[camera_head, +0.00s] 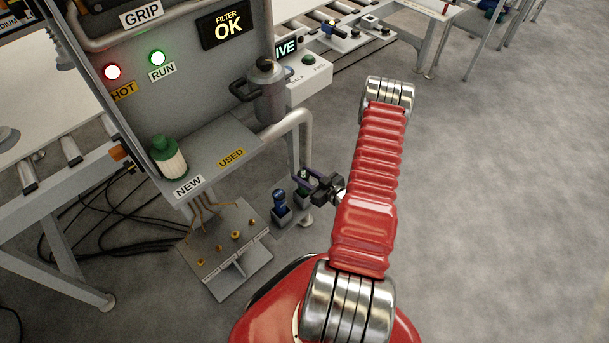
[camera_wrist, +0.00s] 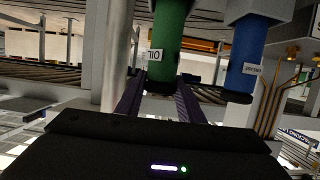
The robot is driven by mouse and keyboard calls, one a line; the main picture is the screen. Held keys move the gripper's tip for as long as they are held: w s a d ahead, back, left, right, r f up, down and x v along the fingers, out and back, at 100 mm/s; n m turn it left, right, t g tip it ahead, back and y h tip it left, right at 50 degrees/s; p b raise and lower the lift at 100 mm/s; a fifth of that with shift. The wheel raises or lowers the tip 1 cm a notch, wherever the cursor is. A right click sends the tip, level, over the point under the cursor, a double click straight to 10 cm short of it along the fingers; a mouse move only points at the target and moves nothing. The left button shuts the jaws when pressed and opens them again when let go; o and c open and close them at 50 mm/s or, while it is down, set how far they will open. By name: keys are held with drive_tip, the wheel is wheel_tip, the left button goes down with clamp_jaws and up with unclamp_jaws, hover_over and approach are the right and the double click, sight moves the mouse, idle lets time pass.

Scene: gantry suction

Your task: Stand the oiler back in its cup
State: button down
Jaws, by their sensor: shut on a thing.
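The oiler (camera_wrist: 170,38) is a green cylinder with a white OIL label, seen upside down in the wrist view. My gripper (camera_wrist: 160,95) is shut on it, one dark finger on each side near its dark end. In the head view the oiler (camera_head: 303,174) shows as a small green piece at my gripper (camera_head: 314,181), above a grey cup (camera_head: 301,195). In the wrist view its far end meets a grey cup edge at the top of the picture. I cannot tell how deep it sits.
A blue grease cylinder (camera_head: 279,197) stands in the neighbouring cup, close beside the oiler. A grey pipe post (camera_head: 303,135) rises next to the cups. The machine shelf (camera_head: 215,150) with NEW and USED labels is at the left. Open floor lies to the right.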

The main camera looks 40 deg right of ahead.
drive_tip(key=c, duration=1.2)
unclamp_jaws()
drive_tip(key=shift+f, duration=0.1)
drive_tip(key=v, duration=1.2)
drive_tip(key=shift+a, duration=0.1)
